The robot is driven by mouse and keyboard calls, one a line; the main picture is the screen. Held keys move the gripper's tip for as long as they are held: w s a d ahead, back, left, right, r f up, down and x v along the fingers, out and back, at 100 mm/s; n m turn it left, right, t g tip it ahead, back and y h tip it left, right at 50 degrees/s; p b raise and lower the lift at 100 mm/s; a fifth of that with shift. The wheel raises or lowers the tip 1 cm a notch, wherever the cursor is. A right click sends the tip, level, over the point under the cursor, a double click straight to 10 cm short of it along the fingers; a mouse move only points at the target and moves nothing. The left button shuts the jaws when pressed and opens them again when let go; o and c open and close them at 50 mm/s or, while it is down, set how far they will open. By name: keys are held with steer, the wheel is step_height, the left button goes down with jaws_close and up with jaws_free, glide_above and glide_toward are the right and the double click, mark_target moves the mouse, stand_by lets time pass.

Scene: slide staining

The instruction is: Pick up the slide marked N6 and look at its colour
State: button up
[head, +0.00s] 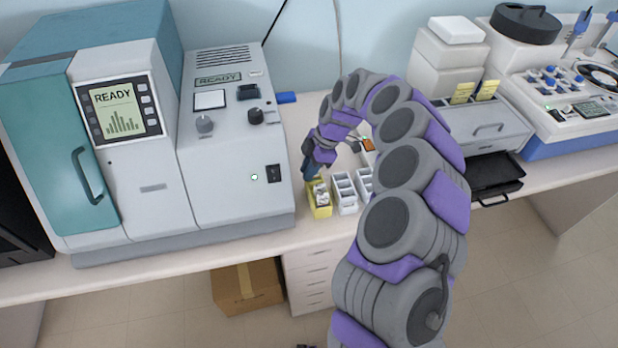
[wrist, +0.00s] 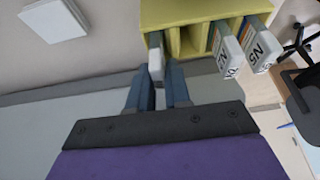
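The yellow slide rack (head: 320,211) stands on the bench in the head view, and its slots show at the top of the wrist view (wrist: 187,13). A slide marked N5 (wrist: 257,50) and another slide whose marking is hard to read (wrist: 228,55) stick out of it at the right. A third slide (wrist: 156,66) with a pale end sticks out further left; no marking shows on it. My gripper (wrist: 160,82) has its fingertips on either side of this slide's end. Whether they press on it is unclear. In the head view my gripper (head: 311,170) is just above the rack.
White racks (head: 345,192) stand right beside the yellow rack. A large instrument with a READY screen (head: 120,108) stands close on the left. A device with a black tray (head: 495,172) is on the right. The bench's front edge is near the racks.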

steer(key=shift+d+r, duration=0.1)
steer(key=shift+d, duration=0.55)
jaws_close()
steer(key=shift+d+r, duration=0.1)
steer(key=shift+d, duration=0.45)
steer(key=shift+a+r, duration=0.1)
steer(key=shift+a, duration=0.7)
steer(key=shift+a+r, duration=0.15)
steer(key=shift+r, duration=0.15)
steer(key=v, duration=0.3)
steer(key=a+p+v, duration=0.1)
steer(key=v, duration=0.1)
steer(key=s+p+v, duration=0.1)
steer(key=v, duration=0.2)
steer(key=shift+w+a+r, duration=0.1)
steer(key=shift+a+r, duration=0.05)
steer(key=shift+r, duration=0.5)
steer(key=shift+a+r, duration=0.2)
steer(key=shift+a, duration=0.45)
